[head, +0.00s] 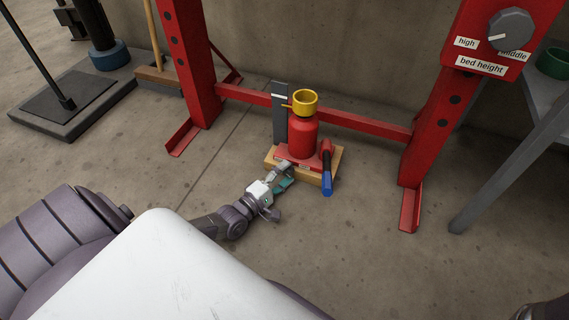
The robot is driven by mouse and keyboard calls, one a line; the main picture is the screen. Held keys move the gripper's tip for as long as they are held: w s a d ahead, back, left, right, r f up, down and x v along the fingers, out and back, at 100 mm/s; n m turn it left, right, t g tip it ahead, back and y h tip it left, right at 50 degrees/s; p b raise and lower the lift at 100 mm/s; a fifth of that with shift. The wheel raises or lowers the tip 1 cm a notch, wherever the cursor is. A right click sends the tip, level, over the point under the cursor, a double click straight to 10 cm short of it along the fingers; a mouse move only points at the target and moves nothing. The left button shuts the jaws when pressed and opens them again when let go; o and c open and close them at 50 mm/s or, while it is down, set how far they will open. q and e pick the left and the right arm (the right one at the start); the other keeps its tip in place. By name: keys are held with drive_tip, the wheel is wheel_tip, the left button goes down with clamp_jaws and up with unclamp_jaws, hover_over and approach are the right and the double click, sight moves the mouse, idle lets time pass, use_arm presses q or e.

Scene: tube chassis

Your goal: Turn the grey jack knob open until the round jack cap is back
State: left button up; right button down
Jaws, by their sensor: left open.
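The red bottle jack (302,140) stands upright on a wooden block (328,175). Its round yellow jack cap (305,101) sits on top, above the red body. A lever with a blue end (327,187) slants down at the jack's right. My left gripper (284,173) reaches in from the lower left, open, at the front left of the jack's base. The grey jack knob is not clearly distinguishable at this spot; the fingers are small and partly cover it. I cannot tell whether they touch it.
A dark upright gauge (280,121) with a white mark stands behind the jack. The red press frame's crossbar (367,124) runs behind, between two legs. A "bed height" panel (500,40) is at upper right, beside a grey table. Floor (350,250) in front is clear.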

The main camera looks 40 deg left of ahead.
use_arm(q)
drive_tip(key=s, duration=0.4)
drive_tip(key=s+a, duration=0.1)
drive_tip(key=s, duration=0.6)
drive_tip(key=shift+s+a+f, duration=0.2)
drive_tip(key=shift+s+a, duration=0.2)
